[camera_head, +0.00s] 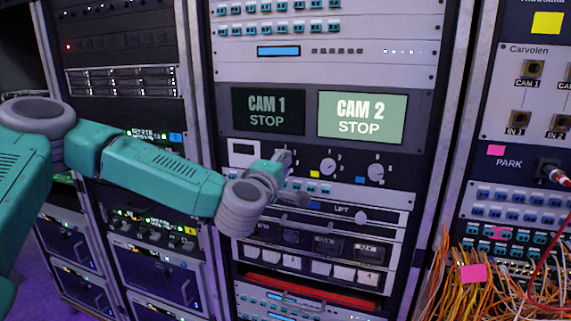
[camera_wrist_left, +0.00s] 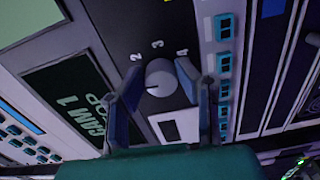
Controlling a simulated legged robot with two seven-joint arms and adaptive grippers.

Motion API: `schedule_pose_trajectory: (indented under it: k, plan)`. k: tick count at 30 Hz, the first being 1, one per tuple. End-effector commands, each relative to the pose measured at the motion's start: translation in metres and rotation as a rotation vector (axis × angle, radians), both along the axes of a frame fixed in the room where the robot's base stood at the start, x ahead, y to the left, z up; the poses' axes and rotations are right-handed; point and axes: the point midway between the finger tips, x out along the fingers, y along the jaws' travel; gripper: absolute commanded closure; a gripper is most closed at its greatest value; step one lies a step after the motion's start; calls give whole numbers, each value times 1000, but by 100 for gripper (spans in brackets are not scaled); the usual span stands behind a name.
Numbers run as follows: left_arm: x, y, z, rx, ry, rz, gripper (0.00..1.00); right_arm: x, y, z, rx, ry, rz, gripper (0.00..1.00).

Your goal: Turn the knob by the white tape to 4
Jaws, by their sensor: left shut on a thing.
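The knob (camera_wrist_left: 160,78) is a round grey dial with the numbers 2, 3 and 4 around its far side in the left wrist view. In the head view the left gripper (camera_head: 283,178) is at the left of the knob panel and mostly covers this knob. My right gripper is not in view.
Two other knobs (camera_head: 328,166) (camera_head: 376,172) stand to the right, with yellow tape (camera_head: 315,174) and blue tape (camera_head: 361,181). Screens CAM 1 (camera_head: 268,111) and CAM 2 (camera_head: 361,117) are above. Orange cables (camera_head: 480,295) hang lower right.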

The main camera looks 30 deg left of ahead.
Motion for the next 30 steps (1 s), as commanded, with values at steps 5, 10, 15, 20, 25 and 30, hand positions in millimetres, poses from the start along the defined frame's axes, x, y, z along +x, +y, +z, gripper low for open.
schedule_pose_trajectory:
  k: [5, 10, 15, 20, 25, 30]
  plan:
    - [1, 7, 3, 108, 25, 20, 100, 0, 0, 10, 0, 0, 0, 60]
    - [1, 8, 4, 253, 56, 21, 100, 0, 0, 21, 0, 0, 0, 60]
    - [1, 9, 5, 411, 92, 21, 100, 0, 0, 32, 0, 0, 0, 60]
    - [2, 9, 5, 560, 125, 23, 100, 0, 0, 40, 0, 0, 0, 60]
    - [2, 8, 6, 718, 162, 22, 100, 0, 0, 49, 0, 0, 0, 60]
    - [2, 7, 6, 876, 198, 22, 100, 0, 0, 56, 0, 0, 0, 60]
